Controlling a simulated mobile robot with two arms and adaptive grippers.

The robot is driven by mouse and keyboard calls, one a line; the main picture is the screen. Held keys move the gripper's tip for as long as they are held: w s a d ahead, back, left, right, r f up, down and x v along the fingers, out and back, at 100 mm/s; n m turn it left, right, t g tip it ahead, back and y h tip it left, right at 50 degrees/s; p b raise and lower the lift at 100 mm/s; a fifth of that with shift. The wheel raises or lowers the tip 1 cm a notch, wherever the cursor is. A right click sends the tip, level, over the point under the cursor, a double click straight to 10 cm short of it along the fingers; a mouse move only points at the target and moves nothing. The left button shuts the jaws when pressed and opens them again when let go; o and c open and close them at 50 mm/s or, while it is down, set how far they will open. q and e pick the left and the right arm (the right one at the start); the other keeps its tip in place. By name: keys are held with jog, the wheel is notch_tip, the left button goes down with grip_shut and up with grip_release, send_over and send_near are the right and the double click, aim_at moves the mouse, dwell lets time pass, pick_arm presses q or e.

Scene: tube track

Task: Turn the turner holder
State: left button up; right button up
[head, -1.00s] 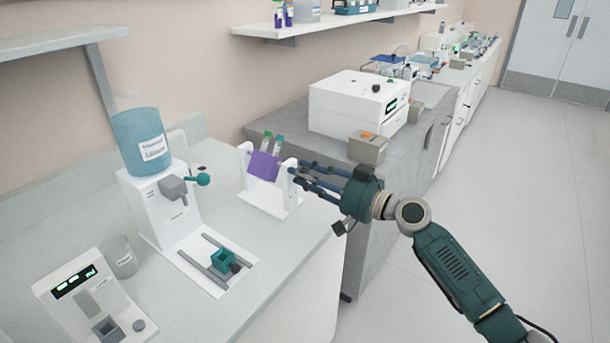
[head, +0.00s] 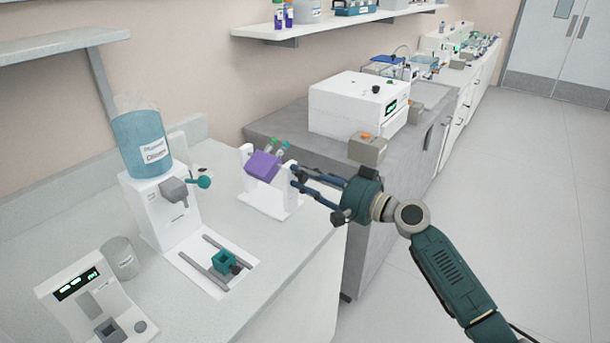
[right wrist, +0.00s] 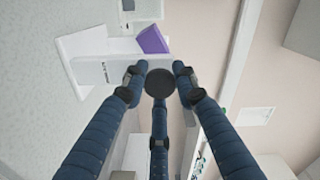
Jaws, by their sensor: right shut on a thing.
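The turner is a white stand (head: 266,204) on the bench with a purple holder (head: 262,165) between its two uprights. In the right wrist view the fingers surround the knob, and the purple holder (right wrist: 153,40) shows beyond the white upright (right wrist: 95,72). My left gripper is not in view.
A dispenser (head: 160,215) with a blue bottle (head: 141,142), a beaker (head: 121,257) and a small white device (head: 85,295) stand to the left. A white machine (head: 350,105) and a small grey box (head: 368,149) stand on the grey bench behind my right gripper.

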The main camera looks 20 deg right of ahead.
jog(key=shift+r+m+p, duration=0.2)
jog(key=shift+m+p, duration=0.7)
jog(key=shift+m, duration=1.3)
jog(key=shift+m+p, duration=1.25)
jog(key=shift+m, duration=0.95)
jog(key=shift+m+p, duration=1.6)
jog(key=shift+m, duration=0.8)
jog(key=shift+m+p, duration=1.2)
jog(key=shift+m, duration=0.5)
jog(key=shift+w+m, duration=0.1)
jog(key=shift+m, duration=0.3)
jog(key=o, duration=0.9)
jog(key=shift+c, duration=0.2)
jog(key=shift+o, duration=1.2)
jog(key=shift+a+f, duration=0.1)
jog(key=shift+f, duration=0.1)
